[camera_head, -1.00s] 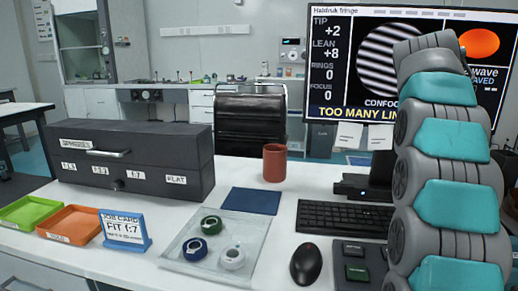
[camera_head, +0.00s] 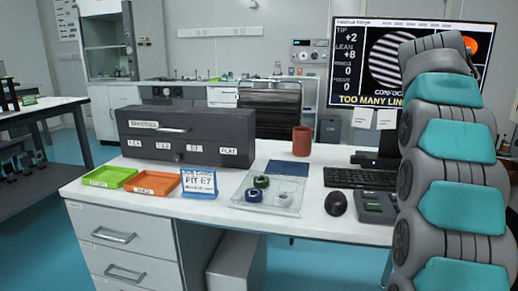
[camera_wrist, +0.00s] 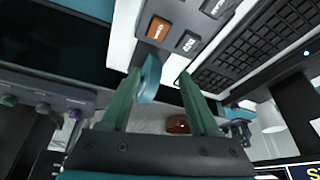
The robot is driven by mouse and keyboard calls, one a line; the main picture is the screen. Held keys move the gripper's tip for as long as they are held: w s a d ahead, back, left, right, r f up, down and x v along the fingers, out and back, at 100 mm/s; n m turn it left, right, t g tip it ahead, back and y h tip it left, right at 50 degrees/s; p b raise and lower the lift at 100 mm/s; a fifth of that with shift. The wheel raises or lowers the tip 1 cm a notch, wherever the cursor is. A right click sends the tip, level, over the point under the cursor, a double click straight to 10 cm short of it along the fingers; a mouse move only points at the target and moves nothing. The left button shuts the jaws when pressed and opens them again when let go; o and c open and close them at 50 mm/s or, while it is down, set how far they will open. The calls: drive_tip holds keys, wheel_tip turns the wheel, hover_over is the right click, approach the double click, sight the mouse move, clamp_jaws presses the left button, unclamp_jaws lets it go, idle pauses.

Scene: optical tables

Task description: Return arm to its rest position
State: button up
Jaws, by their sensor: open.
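My arm stands at the right edge of the head view as a column of grey and teal links, in front of part of the monitor. My gripper (camera_wrist: 158,82) shows only in the wrist view. Its two green fingers are spread apart and open. A small blue curved thing shows by the left fingertip; I cannot tell what it is or whether it is touched. Beyond the fingers are a keypad with an orange key (camera_wrist: 159,27) and the keyboard (camera_wrist: 262,50).
The white desk (camera_head: 330,222) carries a dark drawer box (camera_head: 190,122), green tray (camera_head: 109,177), orange tray (camera_head: 153,183), job card (camera_head: 199,184), clear tray (camera_head: 243,201) with rings, red mug (camera_head: 302,141) and mouse (camera_head: 336,204). A monitor (camera_head: 366,60) stands behind. Floor shows at left.

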drive_tip(key=s+a+f+n+y, duration=0.1)
drive_tip(key=s+a+f+n, duration=0.45)
drive_tip(key=a, duration=0.35)
drive_tip(key=s+a+f+n+y, duration=0.1)
drive_tip(key=s+a+f+n, duration=0.4)
drive_tip(key=s+a, duration=0.3)
drive_tip(key=s+a+f+n+y, duration=0.1)
drive_tip(key=s+a+f+n, duration=0.1)
drive_tip(key=s+a+f, duration=0.2)
drive_tip(key=s+a+f+n+g, duration=0.1)
drive_tip(key=s+a+f, duration=0.3)
drive_tip(key=s, duration=0.6)
drive_tip(key=s+a+f+n+g+y, duration=0.1)
drive_tip(key=s+a+f+n, duration=0.2)
drive_tip(key=s+f, duration=0.4)
drive_tip(key=shift+s+a+f+y, duration=0.2)
drive_tip(key=shift+a+y, duration=0.1)
drive_tip(key=shift+a, duration=0.4)
